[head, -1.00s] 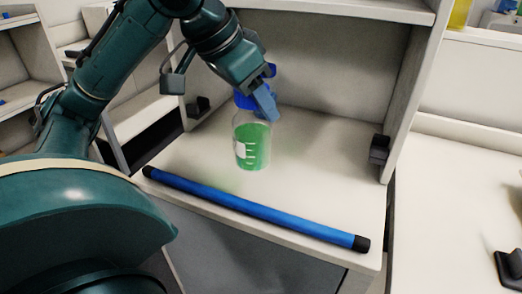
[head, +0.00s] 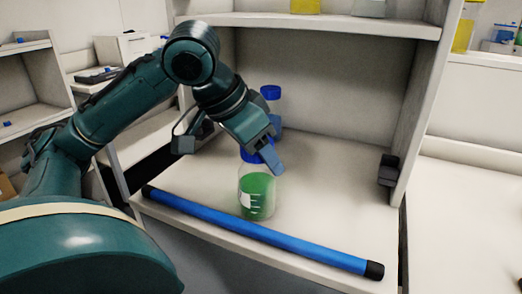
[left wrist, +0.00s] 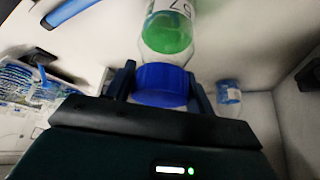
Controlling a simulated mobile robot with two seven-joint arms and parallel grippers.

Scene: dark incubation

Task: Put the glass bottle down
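The glass bottle (head: 257,194) is clear with green liquid, a white label and a blue cap. It looks upright, above or on the bench surface (head: 325,190) of the cubicle, close behind a blue bar. I cannot tell whether its base touches the surface. My left gripper (head: 264,154) is at the bottle's cap from above. In the left wrist view the fingers of my left gripper (left wrist: 161,84) lie on both sides of the blue cap and are closed on it. The bottle's green body (left wrist: 167,35) shows beyond the cap. My right gripper is not in view.
The blue bar (head: 260,234) with black ends runs along the bench's front edge. Another blue-capped bottle (head: 271,93) stands behind my gripper. A side wall with a black bracket (head: 388,170) bounds the right. The bench between bottle and right wall is clear.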

